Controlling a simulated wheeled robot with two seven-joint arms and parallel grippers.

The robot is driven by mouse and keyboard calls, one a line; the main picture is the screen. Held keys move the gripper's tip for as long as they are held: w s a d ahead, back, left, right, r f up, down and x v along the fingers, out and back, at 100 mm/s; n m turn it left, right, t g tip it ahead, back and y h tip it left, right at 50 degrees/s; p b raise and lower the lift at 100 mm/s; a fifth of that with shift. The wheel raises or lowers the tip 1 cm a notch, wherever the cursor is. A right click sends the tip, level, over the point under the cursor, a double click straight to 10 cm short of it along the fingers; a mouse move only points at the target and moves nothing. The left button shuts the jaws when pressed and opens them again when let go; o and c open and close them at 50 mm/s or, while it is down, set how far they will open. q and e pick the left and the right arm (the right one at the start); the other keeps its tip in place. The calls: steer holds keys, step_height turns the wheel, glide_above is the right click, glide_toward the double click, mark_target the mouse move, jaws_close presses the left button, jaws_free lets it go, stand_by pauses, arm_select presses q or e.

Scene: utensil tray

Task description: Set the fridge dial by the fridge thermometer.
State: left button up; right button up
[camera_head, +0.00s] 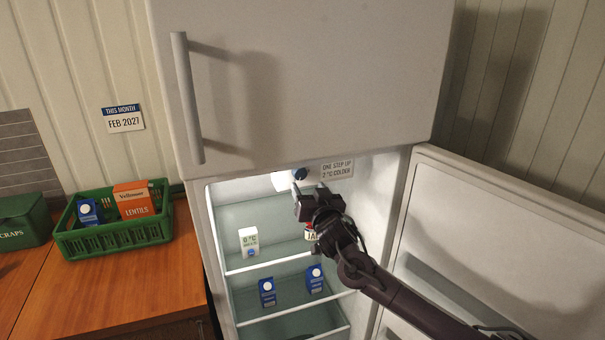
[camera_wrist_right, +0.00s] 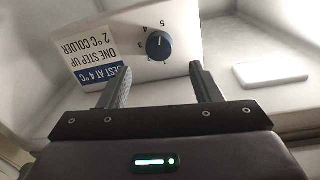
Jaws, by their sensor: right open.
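The fridge dial (camera_head: 300,174) is a dark blue knob on a white housing at the top of the open fridge compartment. In the right wrist view the dial (camera_wrist_right: 159,46) shows upside-down numbers around it, and its pale mark seems to point toward the 5. The fridge thermometer (camera_head: 249,241) is a white block on the upper shelf; its display seems to read 0 °C. My right gripper (camera_head: 309,191) is open and empty, just short of the dial, which lies beyond and between its fingers (camera_wrist_right: 158,76). My left gripper is not in view.
A label (camera_wrist_right: 92,58) beside the dial reads "BEST AT 4 °C" and "ONE STEP UP 2 °C COLDER". Blue-and-white cartons (camera_head: 267,292) stand on a lower shelf. A jar is partly hidden behind my right gripper. The open fridge door (camera_head: 510,240) stands right; a green basket (camera_head: 115,236) stands left.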

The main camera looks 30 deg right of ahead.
mark_target(301, 175)
steer(key=shift+p+x, duration=1)
steer(key=shift+x, duration=2.45)
steer(key=shift+f, duration=0.1)
steer(key=c, duration=1)
